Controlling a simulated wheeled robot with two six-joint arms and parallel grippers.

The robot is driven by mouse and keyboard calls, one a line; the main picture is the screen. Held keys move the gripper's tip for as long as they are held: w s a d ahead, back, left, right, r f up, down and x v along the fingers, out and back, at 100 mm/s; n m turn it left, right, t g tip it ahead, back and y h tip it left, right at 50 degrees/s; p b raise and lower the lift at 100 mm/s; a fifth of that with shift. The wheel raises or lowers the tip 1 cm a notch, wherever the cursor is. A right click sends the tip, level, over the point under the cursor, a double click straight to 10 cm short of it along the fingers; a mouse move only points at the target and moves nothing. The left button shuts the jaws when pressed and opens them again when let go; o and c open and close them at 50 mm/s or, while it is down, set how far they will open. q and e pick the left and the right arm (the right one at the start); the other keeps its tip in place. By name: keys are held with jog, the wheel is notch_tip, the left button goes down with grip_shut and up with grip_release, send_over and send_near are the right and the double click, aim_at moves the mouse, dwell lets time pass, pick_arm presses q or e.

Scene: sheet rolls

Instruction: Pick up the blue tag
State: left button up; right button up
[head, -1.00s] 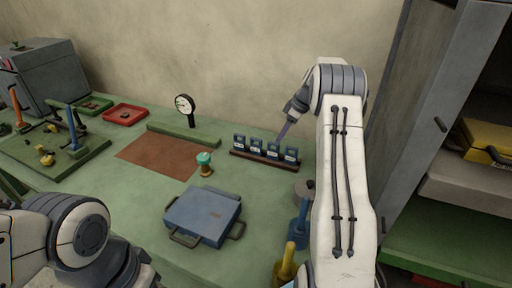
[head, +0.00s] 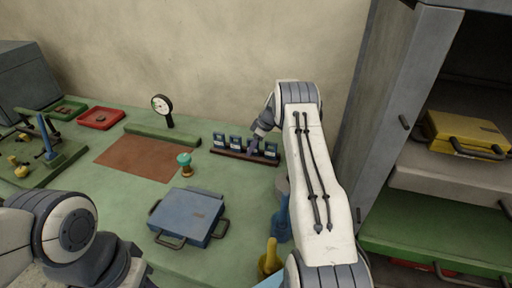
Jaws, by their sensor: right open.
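Several dark blue tags (head: 235,143) with pale labels stand upright in a row on a dark brown rack (head: 231,154) near the wall, in the head view. They look alike at this size. My right gripper (head: 252,152) reaches down from the right at the right half of the row. It is open, and its fingers are beside or around a tag near the right end; I cannot tell which. Its fingers partly hide that tag. The rightmost tag (head: 271,151) shows just to the right of the gripper. My left arm is at the lower left, with its gripper out of view.
A blue case (head: 188,216) lies in front of the rack. A teal-topped stamp (head: 185,163), a dial gauge (head: 162,107) and a brown mat (head: 147,157) are to the left. Blue (head: 282,221) and yellow (head: 269,258) items stand near my right arm. A grey cabinet is at right.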

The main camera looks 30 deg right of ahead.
grip_shut()
jog(key=shift+r, duration=0.1)
notch_tip(320, 180, up, 10)
jog(key=shift+f+b, duration=0.1)
jog(key=shift+b, duration=0.8)
